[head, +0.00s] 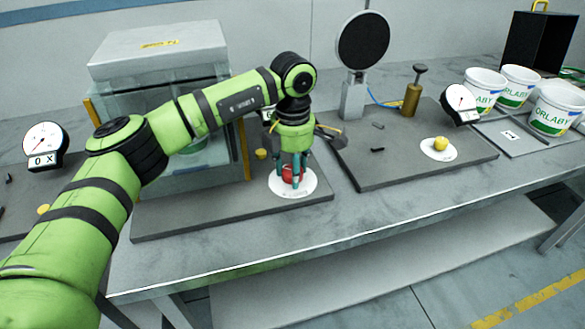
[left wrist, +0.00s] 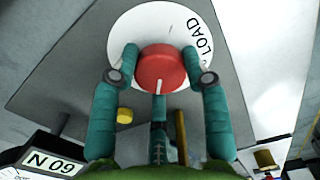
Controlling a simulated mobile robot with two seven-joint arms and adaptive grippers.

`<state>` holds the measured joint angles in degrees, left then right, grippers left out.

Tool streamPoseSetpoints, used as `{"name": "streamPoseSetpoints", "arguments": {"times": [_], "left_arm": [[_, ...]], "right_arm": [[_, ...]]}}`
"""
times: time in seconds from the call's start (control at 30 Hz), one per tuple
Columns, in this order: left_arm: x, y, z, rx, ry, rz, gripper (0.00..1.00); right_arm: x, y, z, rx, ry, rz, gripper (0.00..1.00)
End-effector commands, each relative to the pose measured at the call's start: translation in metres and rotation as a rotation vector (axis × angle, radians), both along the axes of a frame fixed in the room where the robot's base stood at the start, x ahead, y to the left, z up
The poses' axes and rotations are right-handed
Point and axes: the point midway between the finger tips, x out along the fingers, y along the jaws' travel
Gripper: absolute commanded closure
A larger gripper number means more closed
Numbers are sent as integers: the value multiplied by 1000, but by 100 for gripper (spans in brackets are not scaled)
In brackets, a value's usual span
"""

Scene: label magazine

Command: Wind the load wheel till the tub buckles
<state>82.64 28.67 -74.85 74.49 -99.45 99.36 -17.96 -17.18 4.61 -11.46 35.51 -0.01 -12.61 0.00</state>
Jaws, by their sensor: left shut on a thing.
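The load wheel is a red knob (head: 289,177) on a white round plate (head: 303,187) at the front of the glass-sided press. It shows large in the left wrist view (left wrist: 160,70), with a pale pointer line and the word LOAD on its plate (left wrist: 150,25). My left gripper (head: 292,168) comes down from above and is shut on the knob, with fingers (left wrist: 160,80) around its sides. A pale tub with green (head: 205,152) stands inside the press (head: 165,100), mostly hidden by my arm; I cannot tell whether it is buckled. My right gripper is out of view.
A display (left wrist: 52,165) appears upside down in the left wrist view and seems to read 60 N. A yellow button (head: 261,154) is beside the wheel. Right are a round black disc stand (head: 362,40), a dial gauge (head: 461,103) and several white tubs (head: 484,88).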

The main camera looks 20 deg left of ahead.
Motion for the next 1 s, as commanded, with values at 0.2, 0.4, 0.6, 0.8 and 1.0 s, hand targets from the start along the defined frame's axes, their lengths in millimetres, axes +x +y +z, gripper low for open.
{"name": "streamPoseSetpoints", "arguments": {"times": [0.2, 0.4, 0.6, 0.8, 1.0], "left_arm": [[0, -1, 0, -2, -1, 0, 30], [0, -1, 0, -1, 0, 1, 30], [1, 0, 9, -1, -3, 1, 30], [1, -1, 46, -2, -5, 0, 30], [1, -1, 88, -1, -4, 1, 30]], "right_arm": [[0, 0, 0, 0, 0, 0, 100], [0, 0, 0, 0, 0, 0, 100], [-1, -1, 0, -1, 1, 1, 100], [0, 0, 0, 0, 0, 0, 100], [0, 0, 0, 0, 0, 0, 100]]}}
